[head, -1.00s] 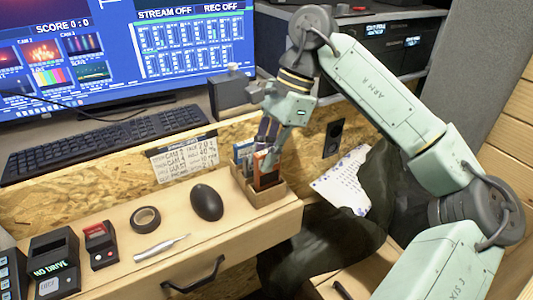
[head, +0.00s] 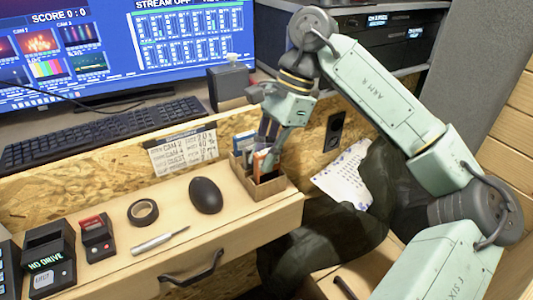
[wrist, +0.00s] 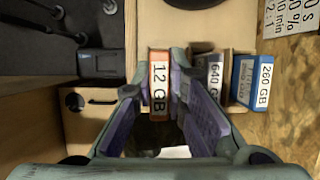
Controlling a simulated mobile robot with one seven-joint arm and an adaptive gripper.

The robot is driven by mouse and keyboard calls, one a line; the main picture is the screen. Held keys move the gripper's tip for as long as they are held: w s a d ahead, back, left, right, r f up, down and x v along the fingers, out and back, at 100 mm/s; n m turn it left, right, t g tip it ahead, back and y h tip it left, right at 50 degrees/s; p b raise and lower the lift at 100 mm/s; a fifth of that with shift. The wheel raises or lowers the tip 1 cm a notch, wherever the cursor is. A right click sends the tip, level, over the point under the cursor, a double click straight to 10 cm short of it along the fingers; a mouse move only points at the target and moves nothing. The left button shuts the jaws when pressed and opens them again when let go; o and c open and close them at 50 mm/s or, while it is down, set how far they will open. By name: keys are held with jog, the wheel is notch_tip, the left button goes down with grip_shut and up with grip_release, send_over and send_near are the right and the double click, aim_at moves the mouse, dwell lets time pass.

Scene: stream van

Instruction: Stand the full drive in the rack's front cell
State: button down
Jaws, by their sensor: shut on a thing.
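A black mouse (head: 206,196), a tape roll (head: 143,212) and a silver pen-like tool (head: 158,240) lie left of the rack. A dock reading "NO DRIVE" (head: 48,256) and a small red-topped device (head: 96,236) stand further left. A label card (head: 183,153) is behind.

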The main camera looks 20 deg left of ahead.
jog(key=shift+f+b, duration=0.75)
jog(key=shift+f, duration=0.3)
jog(key=c, duration=1.5)
grip_release()
jog(key=shift+c, duration=0.2)
jog(key=shift+r, duration=0.1)
